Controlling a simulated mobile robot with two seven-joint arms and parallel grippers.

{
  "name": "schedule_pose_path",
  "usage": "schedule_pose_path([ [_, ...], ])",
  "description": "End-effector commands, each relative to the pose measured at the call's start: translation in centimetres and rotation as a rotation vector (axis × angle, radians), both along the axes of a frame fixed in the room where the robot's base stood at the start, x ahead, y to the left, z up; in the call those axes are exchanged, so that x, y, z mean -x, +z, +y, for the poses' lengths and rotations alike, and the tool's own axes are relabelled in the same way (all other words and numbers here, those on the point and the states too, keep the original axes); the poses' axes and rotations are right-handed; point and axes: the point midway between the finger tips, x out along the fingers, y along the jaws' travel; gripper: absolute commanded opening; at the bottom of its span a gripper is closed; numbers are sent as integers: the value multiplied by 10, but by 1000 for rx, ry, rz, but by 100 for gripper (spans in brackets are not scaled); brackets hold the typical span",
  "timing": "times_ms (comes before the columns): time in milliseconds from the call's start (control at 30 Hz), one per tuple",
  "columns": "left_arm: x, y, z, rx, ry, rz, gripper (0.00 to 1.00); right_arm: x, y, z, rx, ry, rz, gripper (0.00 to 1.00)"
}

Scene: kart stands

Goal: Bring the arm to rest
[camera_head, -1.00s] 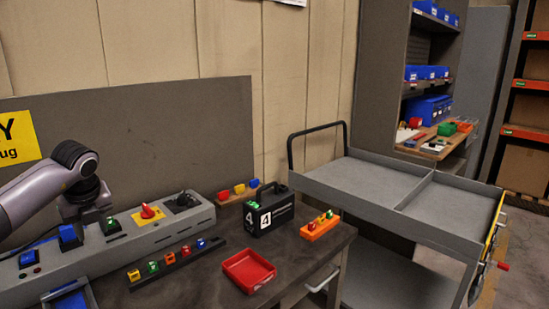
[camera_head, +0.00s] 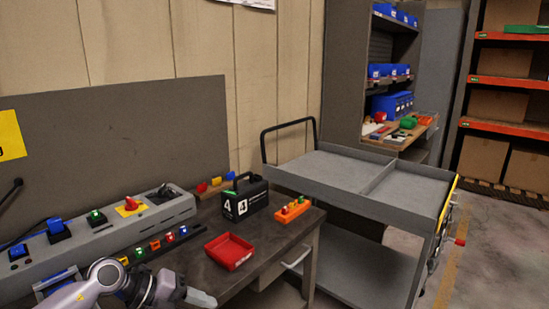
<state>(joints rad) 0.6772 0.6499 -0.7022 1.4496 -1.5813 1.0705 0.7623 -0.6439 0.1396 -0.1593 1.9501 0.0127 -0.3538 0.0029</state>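My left arm comes in at the bottom left, and its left gripper (camera_head: 203,299) is low in front of the workbench (camera_head: 205,268), near the bottom edge of the view. The gripper is small and partly cut off, and I cannot tell whether its fingers are apart. Nothing is visibly held in it. It is apart from the red tray (camera_head: 229,251), which lies above it in the picture. My arm hides part of the row of small coloured pieces (camera_head: 160,245) on the bench. My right gripper is not in view.
A grey control panel (camera_head: 105,238) with coloured switches runs along the bench. A black case marked 4 (camera_head: 246,200) and an orange block (camera_head: 293,210) stand at the bench's right. A grey cart (camera_head: 330,168) stands beyond. Floor at far right is clear.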

Motion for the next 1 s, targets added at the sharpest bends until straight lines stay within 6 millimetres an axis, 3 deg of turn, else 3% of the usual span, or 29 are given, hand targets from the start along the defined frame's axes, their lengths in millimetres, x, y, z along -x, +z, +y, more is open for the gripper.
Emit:
schedule_pose_path([
  [33, 13, -3, -25, 125, 0, 5, 39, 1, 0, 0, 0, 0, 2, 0],
  [133, 30, 3, -59, 360, 45, 6, 39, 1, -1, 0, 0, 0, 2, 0],
  [233, 42, 11, -77, 569, 136, 20, 39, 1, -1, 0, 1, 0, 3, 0],
  [367, 51, 15, -81, 785, 301, 56, 39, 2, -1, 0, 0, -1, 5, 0],
  [533, 60, 3, -63, 1002, 598, 141, 39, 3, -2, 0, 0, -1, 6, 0],
  [667, 75, -27, -36, 1106, 888, 247, 39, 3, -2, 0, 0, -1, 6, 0],
  [767, 95, -60, -13, 1136, 1124, 354, 39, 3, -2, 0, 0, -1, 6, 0],
  [1000, 174, -141, 26, 1068, 1602, 651, 39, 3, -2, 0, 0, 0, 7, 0],
])
